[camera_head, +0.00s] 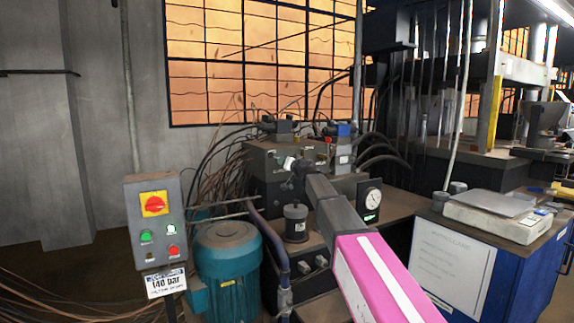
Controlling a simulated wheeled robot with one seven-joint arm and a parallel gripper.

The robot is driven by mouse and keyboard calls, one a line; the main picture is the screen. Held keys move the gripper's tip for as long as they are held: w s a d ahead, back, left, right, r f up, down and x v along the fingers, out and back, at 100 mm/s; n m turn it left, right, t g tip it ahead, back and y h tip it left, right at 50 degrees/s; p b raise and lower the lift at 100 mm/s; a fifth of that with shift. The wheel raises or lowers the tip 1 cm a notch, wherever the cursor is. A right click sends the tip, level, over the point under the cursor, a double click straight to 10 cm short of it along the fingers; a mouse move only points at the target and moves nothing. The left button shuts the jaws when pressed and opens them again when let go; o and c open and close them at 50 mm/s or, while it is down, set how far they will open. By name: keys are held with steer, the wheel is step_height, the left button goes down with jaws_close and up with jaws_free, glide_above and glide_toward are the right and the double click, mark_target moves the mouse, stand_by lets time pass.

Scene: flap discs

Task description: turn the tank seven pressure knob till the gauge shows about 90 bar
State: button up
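A round white-faced pressure gauge (370,199) sits in a dark housing right of my arm. Its needle is too small to read, and a small green light shows below the dial. My arm reaches from the bottom right to a dark hydraulic block (268,157). My gripper (290,164) is at the front of this block, at a small pale, knob-like part. The gripper is too small and too much in line with the arm to tell whether its fingers hold that part. No tank seven label can be read, so I cannot tell which part is the pressure knob.
A control box (154,222) with a red switch and lit buttons stands left, above a "140 bar" sign (165,283). Hoses crowd behind the block. A blue cabinet (470,262) bearing a scale is right.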

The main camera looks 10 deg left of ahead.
steer(key=shift+s+f, duration=0.1)
steer(key=o, duration=0.9)
steer(key=v, duration=1)
steer(key=shift+s+d, duration=0.3)
